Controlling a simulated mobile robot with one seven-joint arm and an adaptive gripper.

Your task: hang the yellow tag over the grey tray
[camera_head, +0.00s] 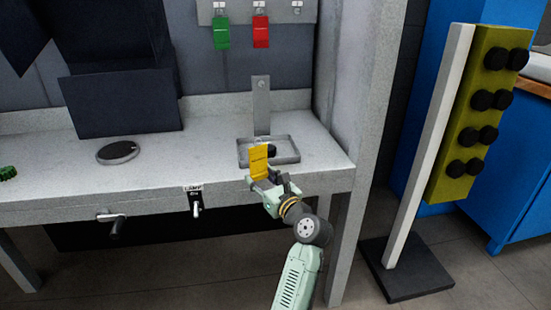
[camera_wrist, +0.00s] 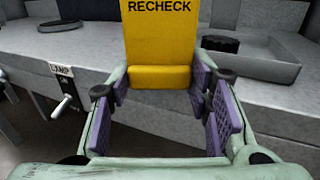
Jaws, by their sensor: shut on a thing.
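The yellow tag (camera_head: 259,160) is held upright in my gripper (camera_head: 264,182) in the head view. In the wrist view the tag (camera_wrist: 160,45) reads "RECHECK", and its lower edge sits between the finger pads of my gripper (camera_wrist: 160,92). The grey tray (camera_head: 284,159) lies on the bench behind the tag, with a dark round item (camera_head: 271,150) in it. An upright grey plate (camera_head: 261,105) with a hole or peg near its top stands at the tray's back. The tag is in front of the tray and hides part of it.
A green tag (camera_head: 221,33) and a red tag (camera_head: 261,32) hang on a rail above. A dark disc (camera_head: 117,152) lies on the bench at left. A lamp switch (camera_head: 195,202) and a lever (camera_head: 111,224) stick out from the bench front. A post stands right of the bench.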

